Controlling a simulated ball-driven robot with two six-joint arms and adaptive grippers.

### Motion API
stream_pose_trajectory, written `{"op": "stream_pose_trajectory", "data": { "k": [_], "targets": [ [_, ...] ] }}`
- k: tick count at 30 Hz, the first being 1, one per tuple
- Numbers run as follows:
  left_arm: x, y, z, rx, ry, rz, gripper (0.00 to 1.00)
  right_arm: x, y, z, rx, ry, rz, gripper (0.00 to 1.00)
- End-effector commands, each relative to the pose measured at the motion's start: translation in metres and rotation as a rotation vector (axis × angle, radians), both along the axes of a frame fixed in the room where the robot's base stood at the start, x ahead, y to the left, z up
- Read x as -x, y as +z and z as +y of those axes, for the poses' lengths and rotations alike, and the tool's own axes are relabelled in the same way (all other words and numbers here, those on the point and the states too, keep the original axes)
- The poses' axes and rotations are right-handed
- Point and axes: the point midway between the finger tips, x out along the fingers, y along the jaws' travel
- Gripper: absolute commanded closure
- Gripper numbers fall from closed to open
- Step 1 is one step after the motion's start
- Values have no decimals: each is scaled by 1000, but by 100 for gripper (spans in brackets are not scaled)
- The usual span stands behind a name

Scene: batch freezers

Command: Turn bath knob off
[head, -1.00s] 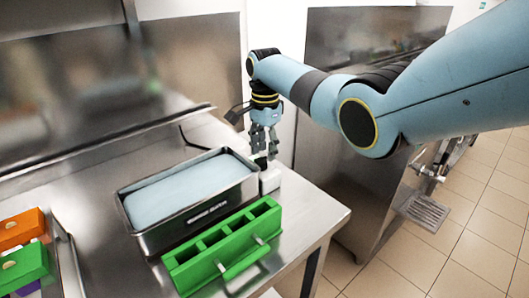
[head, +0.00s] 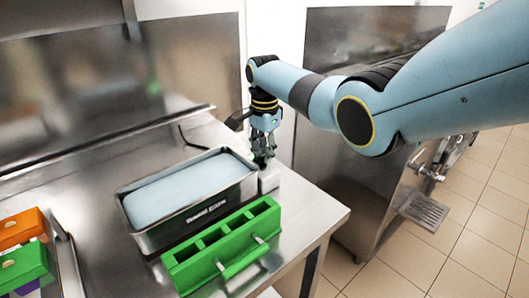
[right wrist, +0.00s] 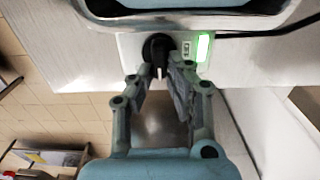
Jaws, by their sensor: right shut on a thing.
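The water bath (head: 190,195) is a steel basin of pale blue liquid on the steel table. Its white control box (head: 269,178) sits at its right end. In the right wrist view, the black bath knob (right wrist: 157,48) has a white pointer line. A lit green indicator (right wrist: 203,47) and a small switch (right wrist: 186,47) are beside it. My right gripper (head: 263,160) is at the control box; in the right wrist view its fingers (right wrist: 160,75) are closed around the knob, one on each side. My left gripper is not in view.
A green rack (head: 225,245) with several compartments and handles stands in front of the bath. Orange and green boxes (head: 22,230) are at the left. A steel machine with a drip grate (head: 425,211) stands right of the table, over open tiled floor.

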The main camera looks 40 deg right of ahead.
Motion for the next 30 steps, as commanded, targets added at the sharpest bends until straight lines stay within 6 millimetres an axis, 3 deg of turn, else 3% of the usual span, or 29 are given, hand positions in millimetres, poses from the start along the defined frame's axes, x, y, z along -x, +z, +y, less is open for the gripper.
{"op": "stream_pose_trajectory", "data": {
  "k": [11, 30],
  "targets": [
    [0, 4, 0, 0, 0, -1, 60, -2, 0, 1, -1, 135, 2, 100],
    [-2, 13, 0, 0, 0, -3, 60, -11, 0, 5, -1, 723, 0, 100]
  ]
}}
